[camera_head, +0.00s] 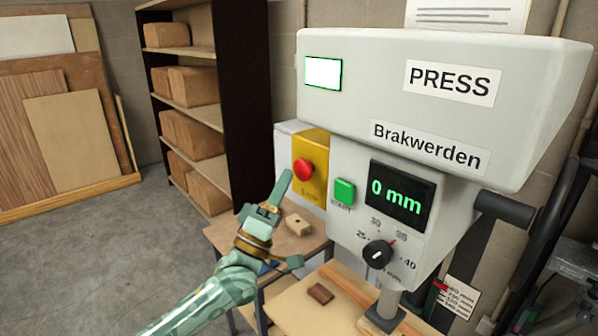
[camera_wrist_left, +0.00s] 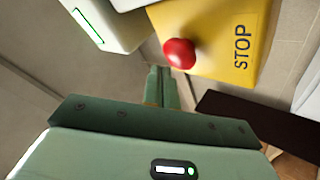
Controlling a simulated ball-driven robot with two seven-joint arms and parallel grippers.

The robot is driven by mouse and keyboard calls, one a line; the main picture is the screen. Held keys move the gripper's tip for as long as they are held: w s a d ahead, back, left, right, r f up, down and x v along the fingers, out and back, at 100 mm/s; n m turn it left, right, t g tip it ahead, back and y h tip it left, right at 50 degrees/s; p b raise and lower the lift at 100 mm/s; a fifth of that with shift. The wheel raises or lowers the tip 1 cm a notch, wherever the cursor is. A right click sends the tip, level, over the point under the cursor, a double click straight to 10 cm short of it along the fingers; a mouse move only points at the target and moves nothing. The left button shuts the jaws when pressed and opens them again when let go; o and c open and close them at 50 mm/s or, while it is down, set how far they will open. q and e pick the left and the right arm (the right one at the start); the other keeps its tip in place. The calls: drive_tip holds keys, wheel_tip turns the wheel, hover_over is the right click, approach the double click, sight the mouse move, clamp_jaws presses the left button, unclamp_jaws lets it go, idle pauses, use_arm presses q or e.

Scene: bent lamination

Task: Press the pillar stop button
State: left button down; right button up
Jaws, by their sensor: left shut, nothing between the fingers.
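The red stop button (camera_head: 303,170) sits on a yellow plate (camera_head: 318,150) on a grey pillar box beside the press. In the left wrist view the red button (camera_wrist_left: 179,53) stands out from the yellow plate marked STOP (camera_wrist_left: 222,40). My left gripper (camera_head: 284,178) is shut and empty, its fingertips just left of the button in the head view. In the left wrist view the shut fingers (camera_wrist_left: 158,76) point toward the button and end just below it. I cannot tell whether they touch it. My right gripper is not in view.
The press (camera_head: 440,80) with a green start button (camera_head: 344,192), a display reading 0 mm (camera_head: 401,196) and a dial (camera_head: 377,254) stands close on the right. A small wooden table (camera_head: 262,240) lies below. A shelf (camera_head: 235,95) stands behind; open floor is at left.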

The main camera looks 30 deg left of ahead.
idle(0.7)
use_arm(q)
drive_tip(key=shift+w+d, duration=0.2)
drive_tip(key=shift+w, duration=0.2)
drive_tip(key=shift+w+d, duration=0.15)
drive_tip(key=shift+w, duration=0.3)
idle(0.7)
drive_tip(key=shift+s, duration=0.1)
drive_tip(key=shift+s+a+p, duration=0.35)
drive_tip(key=shift+s, duration=0.4)
drive_tip(key=s, duration=0.1)
drive_tip(key=s+a+p, duration=0.1)
drive_tip(key=s, duration=0.1)
drive_tip(key=s+a, duration=0.1)
drive_tip(key=shift+s+p, duration=0.3)
